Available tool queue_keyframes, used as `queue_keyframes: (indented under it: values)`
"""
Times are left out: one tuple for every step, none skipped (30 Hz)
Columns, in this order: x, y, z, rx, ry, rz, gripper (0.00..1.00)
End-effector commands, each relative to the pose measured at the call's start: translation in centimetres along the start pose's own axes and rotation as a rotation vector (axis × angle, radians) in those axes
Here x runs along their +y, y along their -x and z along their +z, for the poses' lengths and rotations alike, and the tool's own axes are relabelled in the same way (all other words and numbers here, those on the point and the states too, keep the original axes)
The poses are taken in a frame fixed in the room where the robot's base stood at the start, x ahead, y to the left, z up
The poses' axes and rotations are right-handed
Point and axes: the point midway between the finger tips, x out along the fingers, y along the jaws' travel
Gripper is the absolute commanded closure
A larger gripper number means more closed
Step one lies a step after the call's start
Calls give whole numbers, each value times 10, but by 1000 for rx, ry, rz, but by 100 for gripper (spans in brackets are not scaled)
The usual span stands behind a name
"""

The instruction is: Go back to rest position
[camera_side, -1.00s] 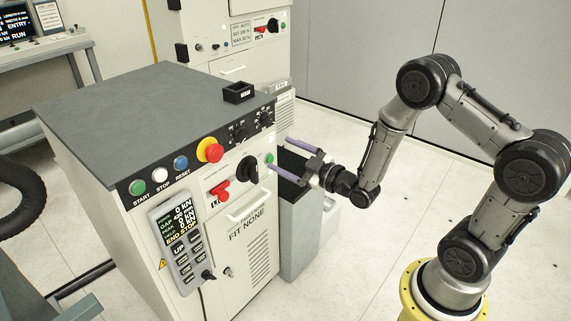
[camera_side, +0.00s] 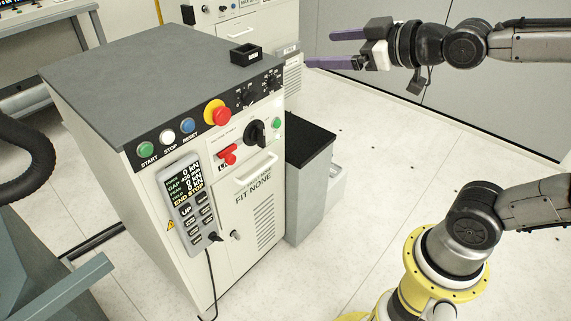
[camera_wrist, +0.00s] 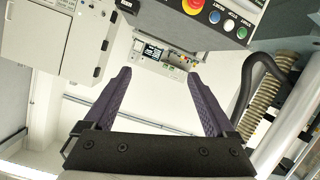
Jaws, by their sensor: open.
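My gripper (camera_side: 335,49) is at the top of the side view, raised above the floor and pointing left. Its two purple fingers are apart, with nothing between them. In the wrist view the fingers of my gripper (camera_wrist: 160,105) are also spread and empty. The control cabinet (camera_side: 255,215) stands to the left and below the gripper, apart from it. It carries a red and yellow emergency button (camera_side: 216,113), a red switch (camera_side: 228,154), a black rotary knob (camera_side: 255,133) and a pendant (camera_side: 188,205) whose display reads "END STOP".
A small black box (camera_side: 245,54) sits on the grey cabinet top (camera_side: 150,75). A grey bin (camera_side: 310,190) with a dark top stands against the cabinet's right side. Another machine (camera_side: 225,22) is behind. The floor (camera_side: 390,160) between bin and wall is clear.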

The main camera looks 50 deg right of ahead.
Motion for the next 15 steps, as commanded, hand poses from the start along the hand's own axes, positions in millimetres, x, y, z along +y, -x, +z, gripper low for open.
queue_keyframes:
  values:
    - [-4, 15, 10, -51, -30, -16, 10]
    - [-7, 23, 19, -92, -49, -27, 10]
    - [-11, 34, 31, -147, -75, -41, 10]
    - [-15, 41, 41, -191, -95, -52, 10]
    - [-18, 49, 51, -236, -115, -62, 10]
    - [-23, 59, 65, -296, -139, -76, 10]
    - [-27, 66, 76, -345, -157, -85, 10]
    - [-30, 73, 86, -393, -175, -93, 10]
    - [-35, 82, 100, -457, -197, -104, 10]
    - [-38, 88, 109, -503, -211, -111, 10]
    - [-42, 93, 118, -548, -224, -118, 10]
    - [-46, 99, 130, -605, -239, -126, 10]
    - [-48, 104, 136, -641, -248, -130, 10]
    - [-50, 108, 142, -672, -256, -134, 10]
    - [-52, 112, 147, -703, -266, -136, 10]
